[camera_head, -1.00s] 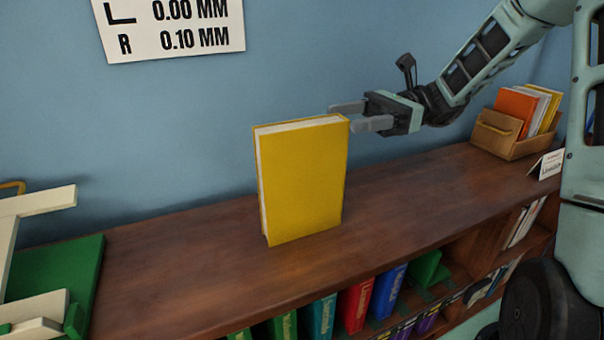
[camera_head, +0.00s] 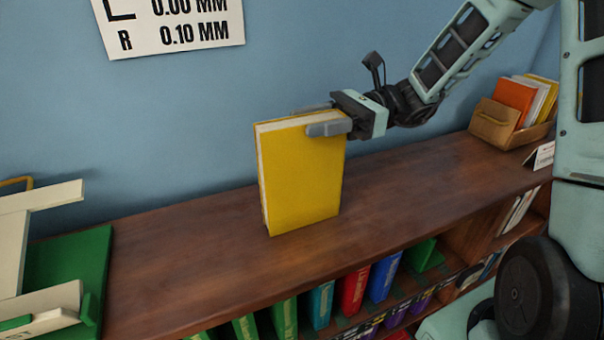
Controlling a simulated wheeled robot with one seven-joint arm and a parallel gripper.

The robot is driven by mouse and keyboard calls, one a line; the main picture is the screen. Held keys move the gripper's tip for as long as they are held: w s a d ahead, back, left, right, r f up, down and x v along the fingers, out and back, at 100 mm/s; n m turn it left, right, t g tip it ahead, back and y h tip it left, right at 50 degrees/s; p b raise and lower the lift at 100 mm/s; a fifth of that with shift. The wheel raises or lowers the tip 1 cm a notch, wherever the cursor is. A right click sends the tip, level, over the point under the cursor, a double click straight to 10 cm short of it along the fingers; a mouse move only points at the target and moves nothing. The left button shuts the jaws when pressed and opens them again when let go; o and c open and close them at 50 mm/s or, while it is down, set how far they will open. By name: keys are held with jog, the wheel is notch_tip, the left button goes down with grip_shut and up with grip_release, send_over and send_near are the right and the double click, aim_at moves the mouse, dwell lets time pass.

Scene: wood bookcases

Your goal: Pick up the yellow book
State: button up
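The yellow book (camera_head: 302,183) stands upright on the wooden bookcase top, its front cover towards me and its pale page edges at the left and top. My gripper (camera_head: 318,118) is at the book's upper right corner. One grey finger lies in front of the cover near the top edge, and the other shows behind the book, partly hidden by it. The fingers are apart, with the book's top right part between them. I cannot tell whether they touch the covers.
The bookcase top (camera_head: 430,175) is clear around the book. A box of books (camera_head: 497,128) and a small card (camera_head: 543,155) stand at the right. A green base with a cream frame (camera_head: 70,262) is at the left. Several coloured books fill the shelf below. A blue wall is behind.

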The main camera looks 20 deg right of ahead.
grip_shut()
dwell(1.2)
